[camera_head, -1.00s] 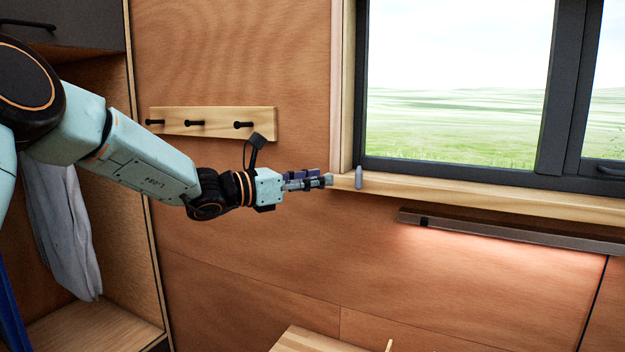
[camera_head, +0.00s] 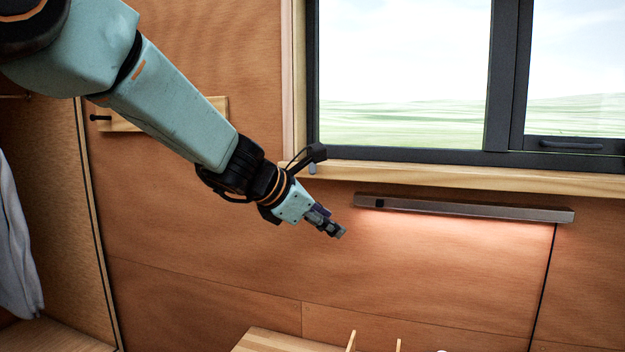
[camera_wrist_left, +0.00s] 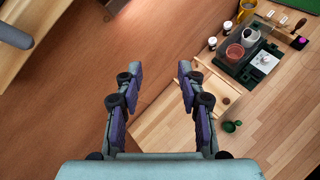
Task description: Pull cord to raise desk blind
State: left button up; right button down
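A small grey pull piece (camera_head: 312,168), likely the end of the blind's cord, shows at the left end of the window sill, mostly hidden behind my left wrist. A grey cylinder (camera_wrist_left: 14,36) at the upper left of the wrist view may be this same piece. My left gripper (camera_head: 338,232) is below the sill in front of the wood wall, pointing down to the right. In the wrist view my left gripper (camera_wrist_left: 156,82) is open, with nothing between its fingers. The blind itself and the cord's line cannot be made out. My right gripper is out of view.
The window sill (camera_head: 470,177) runs to the right, with a lamp bar (camera_head: 465,209) under it. A peg rail (camera_head: 215,104) is behind my arm. Below are a wood desk top (camera_head: 285,343) and a dark tray with cups (camera_wrist_left: 243,62).

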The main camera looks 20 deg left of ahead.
pick_arm(q)
jog(key=a+f+n+t+y+b, duration=0.1)
jog(key=a+n+t+y+b, duration=0.1)
jog(key=a+n+y, duration=0.3)
notch_tip(320, 180, up, 10)
jog(key=w+n+t+y, duration=0.3)
jog(key=n+t, duration=0.3)
jog(key=n, duration=0.1)
jog(key=w+p, duration=0.7)
jog(key=p, duration=0.8)
jog(key=shift+w+a+f+n, duration=0.15)
jog(key=shift+w+a+n, duration=0.15)
jog(key=shift+a, duration=0.1)
